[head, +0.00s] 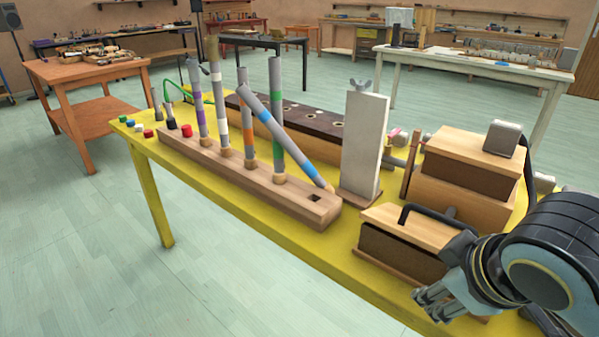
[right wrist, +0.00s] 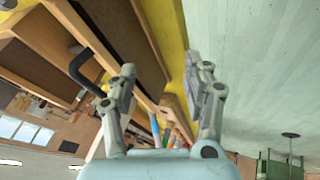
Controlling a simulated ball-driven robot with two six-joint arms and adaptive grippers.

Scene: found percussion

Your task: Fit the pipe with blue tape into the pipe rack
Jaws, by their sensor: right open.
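The pipe with blue tape (head: 288,145) is grey with blue bands and lies tilted in the head view. Its upper end is near the orange- and green-taped pipes, and its lower end is by the rack's right end. I cannot tell what that end rests on. The wooden pipe rack (head: 240,187) holds several upright pipes, with purple, white, orange and green tape.
A wooden box with a black handle (head: 408,240) stands between my right gripper and the rack. A tall pale metal plate (head: 364,143) stands behind the rack's right end. More wooden boxes (head: 468,170) are at the right. Small coloured pieces (head: 136,127) lie at the yellow table's left end.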

